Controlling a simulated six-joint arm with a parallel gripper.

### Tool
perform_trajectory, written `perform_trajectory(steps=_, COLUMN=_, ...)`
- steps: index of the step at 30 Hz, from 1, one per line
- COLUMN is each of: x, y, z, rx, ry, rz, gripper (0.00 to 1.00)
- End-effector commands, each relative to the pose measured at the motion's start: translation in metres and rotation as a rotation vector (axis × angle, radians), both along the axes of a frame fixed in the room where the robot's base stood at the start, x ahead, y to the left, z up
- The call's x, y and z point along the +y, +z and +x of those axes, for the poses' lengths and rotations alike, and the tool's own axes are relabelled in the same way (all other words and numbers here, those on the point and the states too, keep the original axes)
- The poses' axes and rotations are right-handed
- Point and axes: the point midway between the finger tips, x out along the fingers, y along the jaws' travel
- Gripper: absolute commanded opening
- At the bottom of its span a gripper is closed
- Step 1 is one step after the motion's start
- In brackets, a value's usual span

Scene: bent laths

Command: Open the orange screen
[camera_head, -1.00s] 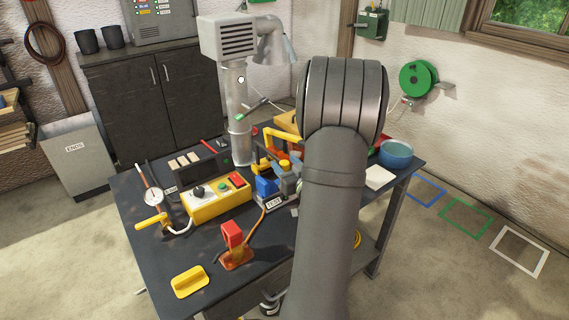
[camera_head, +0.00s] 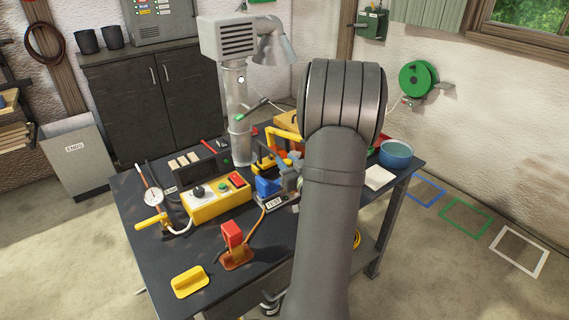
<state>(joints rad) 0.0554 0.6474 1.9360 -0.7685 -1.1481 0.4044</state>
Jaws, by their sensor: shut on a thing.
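On the dark bench, an orange part (camera_head: 283,154), which may be the orange screen, shows among yellow and blue parts just left of my arm. It is small and partly covered, so I cannot tell how far open it stands. A yellow bar (camera_head: 283,134) runs above it, and a blue block (camera_head: 267,186) sits in front of it. My thick grey arm rises through the middle of the view and hides what lies behind it. I cannot make out my gripper or its fingers.
A yellow control box (camera_head: 216,205) and a dial gauge (camera_head: 153,197) stand on the left of the bench (camera_head: 165,255). A red-topped orange lever piece (camera_head: 236,246) and a yellow block (camera_head: 190,282) are near the front. A blue bowl (camera_head: 396,154) stands at the right.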

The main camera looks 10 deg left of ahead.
Motion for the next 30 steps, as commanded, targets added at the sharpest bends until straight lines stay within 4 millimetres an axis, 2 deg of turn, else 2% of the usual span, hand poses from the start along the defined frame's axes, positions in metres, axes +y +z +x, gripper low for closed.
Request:
perform_trajectory(steps=12, x=-0.074, y=-0.001, z=0.072, rx=-0.001, ry=-0.006, rz=0.0, gripper=0.0)
perform_trajectory(steps=18, x=-0.104, y=0.0, z=0.103, rx=-0.001, ry=-0.005, rz=0.001, gripper=0.0)
perform_trajectory(steps=24, x=-0.121, y=0.0, z=0.12, rx=0.0, ry=-0.004, rz=0.001, gripper=0.0)
perform_trajectory(steps=30, x=-0.125, y=0.0, z=0.124, rx=0.001, ry=-0.002, rz=0.003, gripper=0.0)
